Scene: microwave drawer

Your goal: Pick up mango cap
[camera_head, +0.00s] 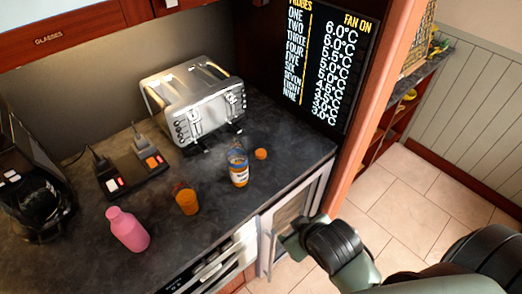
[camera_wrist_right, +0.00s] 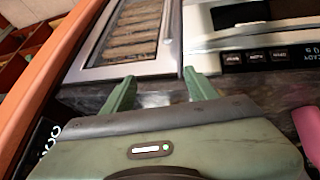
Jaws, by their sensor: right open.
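The mango cap, a small round orange lid (camera_head: 261,154), lies on the dark countertop in the head view, just right of a juice bottle (camera_head: 238,168) with an orange and white label. The bottle stands upright and looks uncapped. My right gripper (camera_head: 288,240) is low in the head view, in front of the counter edge and apart from the cap. In the right wrist view its two green fingers (camera_wrist_right: 161,84) are spread with nothing between them. The cap does not show in that view. My left gripper is not in view.
A glass-fronted cabinet (camera_head: 297,220) is below. An orange-brown post (camera_head: 383,75) rises right of the counter.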

